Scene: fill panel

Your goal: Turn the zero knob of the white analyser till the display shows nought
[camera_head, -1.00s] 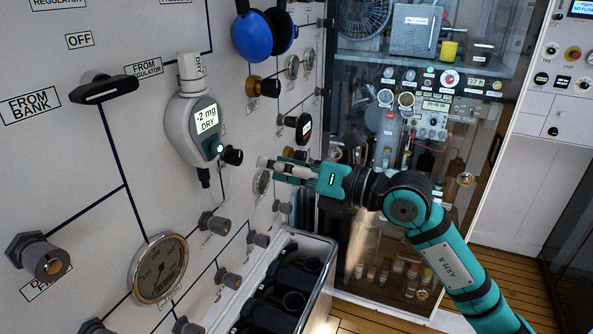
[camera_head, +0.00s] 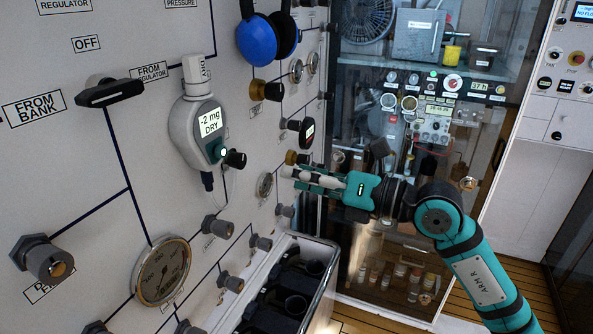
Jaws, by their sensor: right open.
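The white analyser (camera_head: 195,125) is mounted on the panel at the left of centre. Its display (camera_head: 209,122) reads "-2 mg DRY". The black zero knob (camera_head: 235,159) sticks out at its lower right, beside a small green-lit part (camera_head: 218,150). My right gripper (camera_head: 287,177), teal with pale fingers, is open and empty. It lies to the right of the knob and a little lower, apart from it, its fingers pointing left. My left gripper is not in view.
A black valve handle (camera_head: 110,92) and a round gauge (camera_head: 161,270) are on the panel. Blue ear defenders (camera_head: 257,38) hang above. Several fittings stick out, including a brass knob (camera_head: 266,90). An open bin (camera_head: 325,290) stands below my right gripper.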

